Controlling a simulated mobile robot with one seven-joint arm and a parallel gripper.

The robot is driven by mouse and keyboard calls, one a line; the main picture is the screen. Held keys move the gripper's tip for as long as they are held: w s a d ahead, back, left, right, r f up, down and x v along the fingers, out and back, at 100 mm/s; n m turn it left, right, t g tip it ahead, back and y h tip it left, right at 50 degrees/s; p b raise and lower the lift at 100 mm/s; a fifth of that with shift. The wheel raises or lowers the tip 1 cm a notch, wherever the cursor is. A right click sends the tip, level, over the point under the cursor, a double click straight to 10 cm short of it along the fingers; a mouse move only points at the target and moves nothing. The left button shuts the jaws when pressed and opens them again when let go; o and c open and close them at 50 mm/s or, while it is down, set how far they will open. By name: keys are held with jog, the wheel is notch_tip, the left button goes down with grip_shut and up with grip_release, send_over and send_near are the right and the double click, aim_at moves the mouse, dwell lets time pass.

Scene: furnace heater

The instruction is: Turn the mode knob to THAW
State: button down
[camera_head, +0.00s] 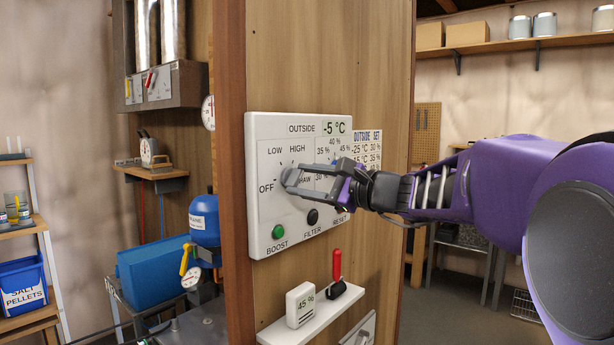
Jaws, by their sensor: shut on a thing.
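A white control panel (262,205) is mounted on the wooden wall. The grey mode knob (290,178) sits at its left, among the labels OFF, LOW, HIGH and a partly covered label ending in "HAW". My gripper (292,180) reaches in from the right and is shut on the mode knob. The gripper and its fingers hide part of the dial, so I cannot tell exactly where the knob points. A second dial with percent marks is at the right of the panel, largely behind my gripper. The display (334,128) reads -5 °C.
A green BOOST button (278,232) and a black FILTER button (312,217) are below the knob. Under the panel, a white shelf (335,312) holds a small meter (300,305) and a red-handled tool (337,272). A chart (367,150) hangs right of the panel.

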jog(key=m+p, duration=0.2)
jog(key=m, duration=0.1)
jog(key=m+p, duration=0.1)
jog(key=m, duration=0.2)
jog(key=shift+r+m+p, duration=0.2)
jog(key=shift+m+p, duration=0.1)
jog(key=shift+p, duration=0.1)
jog(key=shift+f+m+p, duration=0.15)
jog(key=shift+m+p, duration=1.15)
jog(key=shift+m, duration=0.5)
jog(key=shift+c, duration=1.4)
grip_release()
